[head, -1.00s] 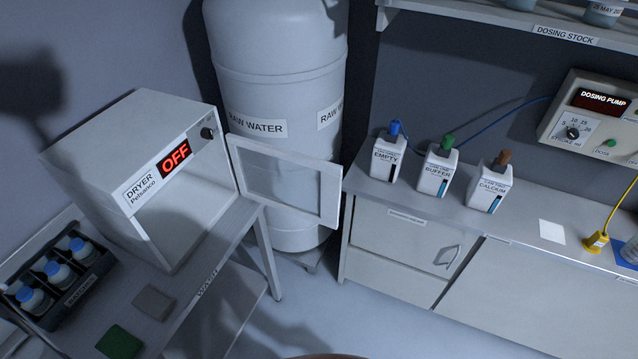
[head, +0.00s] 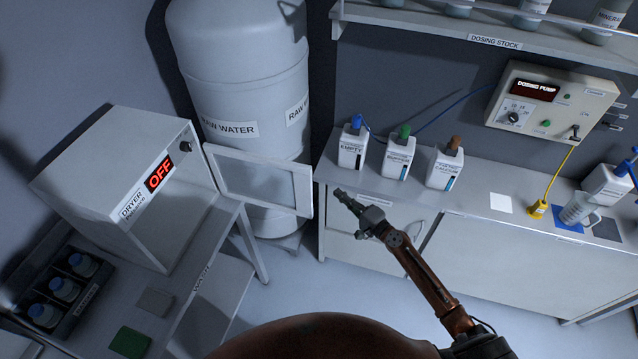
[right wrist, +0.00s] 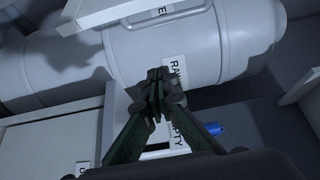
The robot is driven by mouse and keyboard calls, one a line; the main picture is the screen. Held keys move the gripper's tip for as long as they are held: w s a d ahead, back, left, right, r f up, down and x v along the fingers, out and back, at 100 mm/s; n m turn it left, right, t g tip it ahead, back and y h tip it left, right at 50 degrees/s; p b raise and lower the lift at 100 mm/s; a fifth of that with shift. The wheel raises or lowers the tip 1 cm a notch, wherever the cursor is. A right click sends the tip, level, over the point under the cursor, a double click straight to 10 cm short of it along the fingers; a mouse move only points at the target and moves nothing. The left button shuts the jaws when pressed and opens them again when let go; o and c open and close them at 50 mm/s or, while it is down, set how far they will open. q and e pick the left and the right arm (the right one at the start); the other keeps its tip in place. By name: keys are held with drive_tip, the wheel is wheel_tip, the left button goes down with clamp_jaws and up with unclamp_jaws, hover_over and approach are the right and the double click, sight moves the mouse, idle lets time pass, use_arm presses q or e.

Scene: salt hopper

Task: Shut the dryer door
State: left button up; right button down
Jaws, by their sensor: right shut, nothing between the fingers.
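The white dryer (head: 125,190) stands on the left bench with its red display reading OFF. Its framed door (head: 258,180) is open, swung out to the right from the hinge side in front of the raw water tank. My right gripper (head: 340,193) is shut and empty, just right of the door's free edge in the head view and apart from it in the picture. In the right wrist view the shut fingers (right wrist: 157,80) show against the raw water tank (right wrist: 200,45). My left gripper is not in view.
A crate of bottles (head: 45,285), a grey pad (head: 154,301) and a green pad (head: 131,342) are on the left bench. The raw water tank (head: 240,85) stands behind the door. Several white bottles, including EMPTY (head: 352,148), stand on the right counter (head: 470,205).

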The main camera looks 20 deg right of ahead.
drive_tip(key=w+a+p, duration=0.3)
drive_tip(key=w+a, duration=0.3)
drive_tip(key=a, duration=0.1)
drive_tip(key=shift+a+r, duration=0.2)
drive_tip(key=shift+r, duration=0.1)
drive_tip(key=shift+s, duration=0.1)
idle(0.3)
